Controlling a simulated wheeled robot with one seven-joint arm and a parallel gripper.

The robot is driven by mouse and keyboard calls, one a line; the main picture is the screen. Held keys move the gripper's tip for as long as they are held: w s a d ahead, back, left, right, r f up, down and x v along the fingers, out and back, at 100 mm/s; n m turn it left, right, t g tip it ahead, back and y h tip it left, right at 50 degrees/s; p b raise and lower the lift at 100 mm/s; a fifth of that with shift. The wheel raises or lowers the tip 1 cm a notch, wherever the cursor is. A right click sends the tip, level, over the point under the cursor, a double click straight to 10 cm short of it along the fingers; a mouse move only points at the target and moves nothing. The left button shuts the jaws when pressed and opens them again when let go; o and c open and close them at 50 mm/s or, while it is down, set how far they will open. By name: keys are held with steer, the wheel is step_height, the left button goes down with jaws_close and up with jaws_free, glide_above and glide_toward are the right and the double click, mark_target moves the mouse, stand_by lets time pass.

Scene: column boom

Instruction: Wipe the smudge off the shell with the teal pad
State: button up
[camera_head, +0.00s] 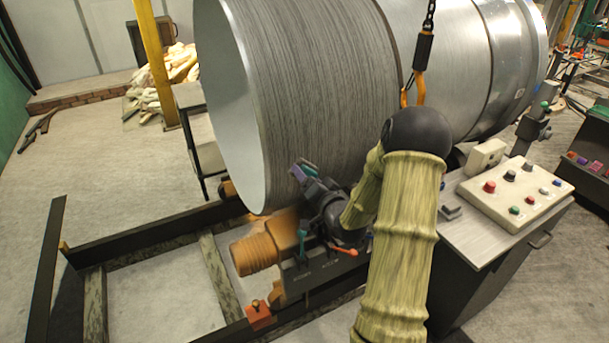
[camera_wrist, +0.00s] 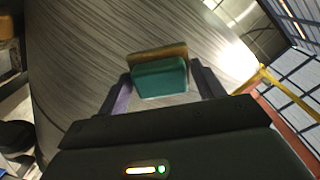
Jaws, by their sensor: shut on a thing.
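The shell (camera_head: 320,75) is a large brushed-metal cylinder lying on its side, its open end facing left. Its streaked grey surface fills much of the wrist view (camera_wrist: 85,45). My gripper (camera_head: 304,170) is at the lower side of the shell in the head view. In the wrist view my gripper (camera_wrist: 160,78) has its two purple-grey fingers on either side of the teal pad (camera_wrist: 162,82), shut on it. The pad has a tan layer on its far side, towards the shell. I cannot tell whether the pad touches the shell. I cannot make out the smudge in either view.
A hook (camera_head: 421,80) on a chain hangs by the shell. An orange motor (camera_head: 262,252) and dark frame rails (camera_head: 160,238) lie below. A control box (camera_head: 515,192) with buttons stands on a cabinet at right. A yellow post (camera_head: 152,60) rises at left; open floor lies left.

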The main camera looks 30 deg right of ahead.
steer(key=shift+s, duration=0.8)
steer(key=shift+s, duration=0.1)
steer(key=s+b, duration=0.1)
steer(key=s, duration=0.1)
steer(key=shift+s+d, duration=0.1)
steer(key=shift+s, duration=0.3)
